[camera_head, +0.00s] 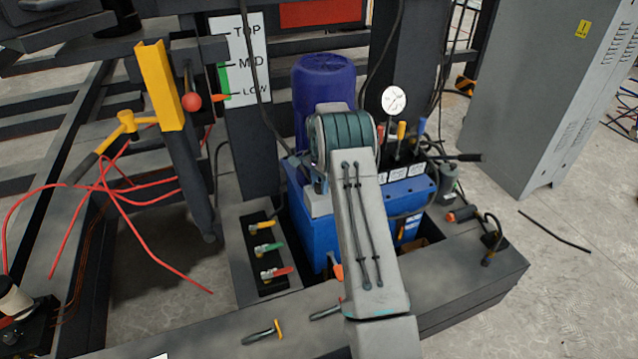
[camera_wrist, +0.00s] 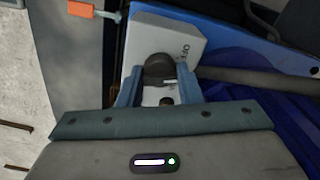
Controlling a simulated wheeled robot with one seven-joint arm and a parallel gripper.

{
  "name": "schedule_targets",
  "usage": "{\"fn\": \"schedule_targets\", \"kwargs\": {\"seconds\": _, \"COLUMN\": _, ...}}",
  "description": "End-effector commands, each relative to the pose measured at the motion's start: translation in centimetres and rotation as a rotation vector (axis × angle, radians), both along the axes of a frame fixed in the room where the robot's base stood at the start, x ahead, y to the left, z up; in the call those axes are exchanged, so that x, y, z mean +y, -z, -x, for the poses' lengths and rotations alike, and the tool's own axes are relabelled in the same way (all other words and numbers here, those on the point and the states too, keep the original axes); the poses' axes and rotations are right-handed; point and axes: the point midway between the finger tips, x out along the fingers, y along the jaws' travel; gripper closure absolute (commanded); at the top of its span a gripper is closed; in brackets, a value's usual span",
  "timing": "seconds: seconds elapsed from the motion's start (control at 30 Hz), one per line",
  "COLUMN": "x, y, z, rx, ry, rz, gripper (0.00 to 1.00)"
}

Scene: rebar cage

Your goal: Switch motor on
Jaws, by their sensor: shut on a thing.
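The motor is the purple-blue cylinder (camera_head: 325,85) standing on a blue power unit (camera_head: 300,225) in the head view. In the wrist view, a light grey switch box (camera_wrist: 205,38) carries a dark round knob (camera_wrist: 158,66). Part of a label reading like "OFF" shows beside the knob, turned sideways. My gripper (camera_wrist: 158,80) is shut on the knob, with one blue finger on each side. My arm hides most of the switch area in the head view, and the knob's exact setting is unclear.
A pressure gauge (camera_head: 394,101) and several coloured levers stand right of the motor. Three small valves (camera_head: 265,249) sit left of the unit. A grey cabinet (camera_head: 545,100) stands at right. Red hoses (camera_head: 130,190) lie at left. A dark rod (camera_wrist: 250,76) runs close beside the gripper.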

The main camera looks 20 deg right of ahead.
Motion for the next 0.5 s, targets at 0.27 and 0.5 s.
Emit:
{"fn": "schedule_targets", "kwargs": {"seconds": 0.27, "x": 0.06, "y": -0.13, "z": -0.05, "rx": -0.002, "ry": 0.261, "rz": 0.002, "gripper": 0.91}}
{"fn": "schedule_targets", "kwargs": {"seconds": 0.5, "x": 0.10, "y": -0.18, "z": -0.08, "rx": -0.002, "ry": 0.489, "rz": 0.001, "gripper": 0.91}}
